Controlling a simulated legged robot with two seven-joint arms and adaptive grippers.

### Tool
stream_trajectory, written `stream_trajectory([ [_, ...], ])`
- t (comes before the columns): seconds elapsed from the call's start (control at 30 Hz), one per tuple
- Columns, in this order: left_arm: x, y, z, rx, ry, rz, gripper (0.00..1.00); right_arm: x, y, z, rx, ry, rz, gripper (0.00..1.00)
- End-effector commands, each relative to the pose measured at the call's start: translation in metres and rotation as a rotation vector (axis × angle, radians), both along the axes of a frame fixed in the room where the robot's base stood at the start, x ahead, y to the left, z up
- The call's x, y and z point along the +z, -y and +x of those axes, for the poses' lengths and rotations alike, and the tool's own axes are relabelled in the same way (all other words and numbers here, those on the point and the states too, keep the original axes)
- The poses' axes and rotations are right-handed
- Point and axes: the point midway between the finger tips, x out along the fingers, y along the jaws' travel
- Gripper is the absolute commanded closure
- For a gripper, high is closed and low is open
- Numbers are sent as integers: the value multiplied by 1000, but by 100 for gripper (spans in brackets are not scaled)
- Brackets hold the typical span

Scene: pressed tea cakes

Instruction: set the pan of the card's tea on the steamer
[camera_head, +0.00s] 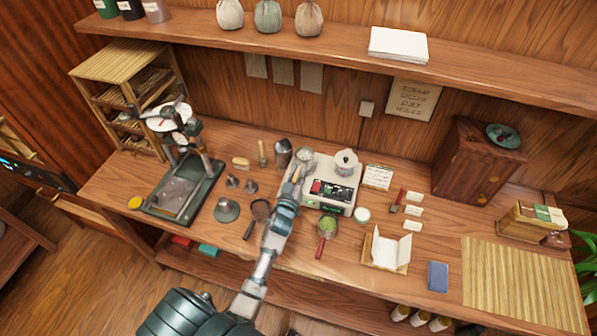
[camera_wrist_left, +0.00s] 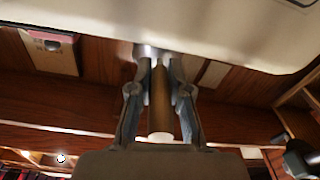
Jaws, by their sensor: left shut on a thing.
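My left gripper (camera_head: 295,180) is shut on the brown handle (camera_wrist_left: 160,105) of a small metal pan (camera_head: 304,156). The pan is at the left back of the white steamer (camera_head: 345,193); I cannot tell whether it rests on it or is just above. The left wrist view shows the handle between both fingers (camera_wrist_left: 160,110), with the pale machine body above. A pan of green tea (camera_head: 328,224) with a red handle and a pan of dark tea (camera_head: 261,208) stand on the table in front. My right gripper is out of view.
A press (camera_head: 183,190) stands at the left, a wooden cabinet (camera_head: 478,160) at the back right. A folded white cloth on a tray (camera_head: 385,265), a blue book (camera_head: 438,276) and a bamboo mat (camera_head: 515,285) lie at the front right. A dark canister (camera_head: 283,153) is left of the held pan.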

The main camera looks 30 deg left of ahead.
Motion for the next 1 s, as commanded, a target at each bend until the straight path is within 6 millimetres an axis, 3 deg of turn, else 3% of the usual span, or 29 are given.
stream_trajectory([
  [1.0,-16,0,0,0,3,2,100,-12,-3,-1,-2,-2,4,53],
])
